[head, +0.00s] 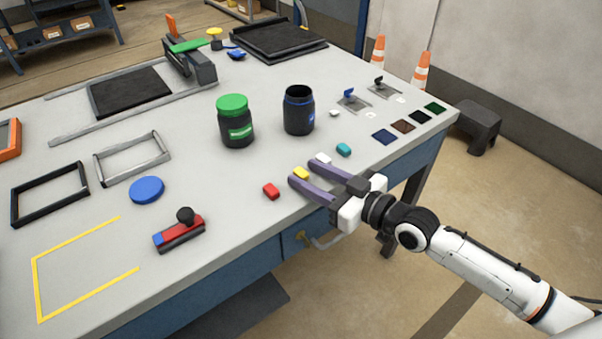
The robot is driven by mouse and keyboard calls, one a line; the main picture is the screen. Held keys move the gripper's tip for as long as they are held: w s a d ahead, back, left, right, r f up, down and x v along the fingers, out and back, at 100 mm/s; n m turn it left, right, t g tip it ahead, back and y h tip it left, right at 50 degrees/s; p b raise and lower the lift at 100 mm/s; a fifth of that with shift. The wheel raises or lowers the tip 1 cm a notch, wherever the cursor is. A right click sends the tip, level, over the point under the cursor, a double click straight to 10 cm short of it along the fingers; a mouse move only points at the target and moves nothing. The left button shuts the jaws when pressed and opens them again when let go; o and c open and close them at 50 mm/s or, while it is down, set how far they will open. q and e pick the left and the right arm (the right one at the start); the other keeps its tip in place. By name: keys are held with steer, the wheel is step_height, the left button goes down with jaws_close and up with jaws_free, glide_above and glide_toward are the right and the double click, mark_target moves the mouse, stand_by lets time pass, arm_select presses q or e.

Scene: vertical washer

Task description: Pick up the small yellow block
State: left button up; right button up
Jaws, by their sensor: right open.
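The small yellow block (301,173) lies on the grey table near its front edge. My right gripper (299,171) reaches in from the right, low over the table. Its two purple fingers are apart, and the yellow block shows between their tips. I cannot tell whether a finger touches it. The block looks not gripped. My left gripper is not in view.
A red block (271,191) lies just left of the fingers. A white block (323,159) and a teal block (344,149) lie beyond the far finger. A green-lidded jar (235,122) and a dark open jar (298,112) stand behind.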

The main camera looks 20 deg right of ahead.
steer(key=shift+w+a, duration=0.2)
steer(key=shift+w, duration=0.15)
steer(key=shift+c, duration=0.5)
jaws_close()
step_height(320, 180, up, 10)
steer(key=p, duration=0.1)
steer(key=shift+s+f, duration=0.1)
steer(key=shift+s, duration=0.05)
